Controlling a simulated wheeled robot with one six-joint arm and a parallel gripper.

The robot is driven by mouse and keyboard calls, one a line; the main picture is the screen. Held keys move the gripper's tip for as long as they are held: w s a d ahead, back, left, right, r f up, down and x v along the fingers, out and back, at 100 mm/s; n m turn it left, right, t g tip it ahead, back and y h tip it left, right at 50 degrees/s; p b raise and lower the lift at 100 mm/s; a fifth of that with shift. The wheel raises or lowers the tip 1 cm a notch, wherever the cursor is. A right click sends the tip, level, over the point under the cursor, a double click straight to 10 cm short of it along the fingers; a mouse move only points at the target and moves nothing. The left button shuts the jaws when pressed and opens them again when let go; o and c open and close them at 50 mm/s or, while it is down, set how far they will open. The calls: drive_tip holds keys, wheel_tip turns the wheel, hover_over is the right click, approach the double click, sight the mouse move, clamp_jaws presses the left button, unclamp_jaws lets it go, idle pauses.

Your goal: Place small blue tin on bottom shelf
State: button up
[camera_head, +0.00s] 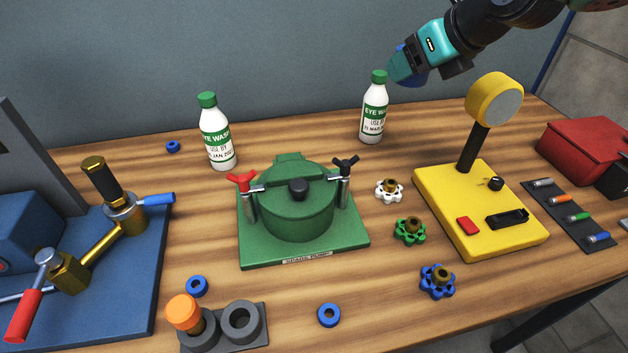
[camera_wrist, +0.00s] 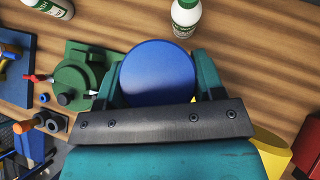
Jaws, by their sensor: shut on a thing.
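A small blue tin (camera_wrist: 158,72) is held between the two fingers of my gripper in the wrist view, its round flat face toward the camera. In the head view my gripper (camera_head: 402,66) is at the upper right, raised above the back of the workbench, and the blue tin (camera_head: 412,79) shows only in part behind the fingers. My gripper (camera_wrist: 160,80) is shut on the tin. No bottom shelf can be made out in either view.
The wooden bench (camera_head: 370,300) holds two eye wash bottles (camera_head: 374,108), a green spare pump (camera_head: 298,205), a yellow stand (camera_head: 480,210), a red box (camera_head: 585,150) and a blue fixture (camera_head: 110,260). Several small valve wheels and blue rings lie between them. A grey wall stands behind.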

drive_tip(key=shift+w+a+r, duration=0.1)
drive_tip(key=shift+w+a, duration=0.05)
drive_tip(key=shift+w, duration=0.1)
wheel_tip(320, 180, down, 20)
drive_tip(key=shift+f+b, duration=0.1)
drive_tip(key=shift+b, duration=0.2)
